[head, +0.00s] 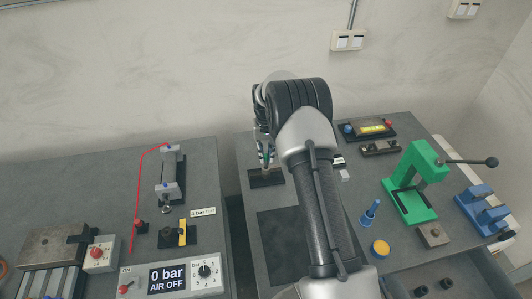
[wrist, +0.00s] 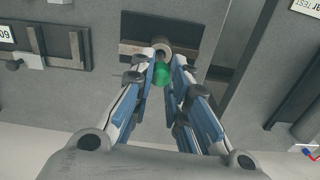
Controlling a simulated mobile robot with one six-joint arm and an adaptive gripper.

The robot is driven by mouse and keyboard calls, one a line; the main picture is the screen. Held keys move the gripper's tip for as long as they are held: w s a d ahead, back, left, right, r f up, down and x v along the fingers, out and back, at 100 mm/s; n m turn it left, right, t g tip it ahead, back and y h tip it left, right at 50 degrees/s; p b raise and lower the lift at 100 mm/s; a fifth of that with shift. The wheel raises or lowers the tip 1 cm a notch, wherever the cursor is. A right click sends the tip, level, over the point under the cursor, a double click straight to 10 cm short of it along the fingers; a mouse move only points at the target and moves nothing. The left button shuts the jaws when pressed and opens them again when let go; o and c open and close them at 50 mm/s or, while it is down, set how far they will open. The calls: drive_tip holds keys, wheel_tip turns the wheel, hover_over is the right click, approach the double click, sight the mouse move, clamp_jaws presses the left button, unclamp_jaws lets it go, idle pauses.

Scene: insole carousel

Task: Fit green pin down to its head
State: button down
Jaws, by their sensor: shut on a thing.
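The green pin (wrist: 161,74) shows as a round green head between the tips of my gripper (wrist: 165,72) in the wrist view. The blue-padded fingers are shut on it. Just beyond the head is a grey round collar (wrist: 163,47) on a dark fixture (wrist: 185,27). The pin's shank is hidden, so I cannot tell how deep it sits or whether the head touches the collar. In the head view my gripper (head: 266,158) is low over the dark fixture (head: 267,179), partly covered by my arm.
A green lever press (head: 411,190), blue pin (head: 370,212), yellow-topped round part (head: 380,248) and blue stand (head: 480,207) are on the right. A dark mat (head: 283,240) lies in front. The left bench holds a cylinder (head: 170,175) and an air panel (head: 172,279) reading 0 bar.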

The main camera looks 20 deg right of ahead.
sight(266, 168)
drive_tip(key=shift+f+b, duration=1.5)
drive_tip(key=shift+f, duration=0.85)
drive_tip(key=c, duration=1.5)
unclamp_jaws()
drive_tip(key=shift+o, duration=0.2)
wheel_tip(266, 168, up, 12)
drive_tip(key=shift+r, duration=0.1)
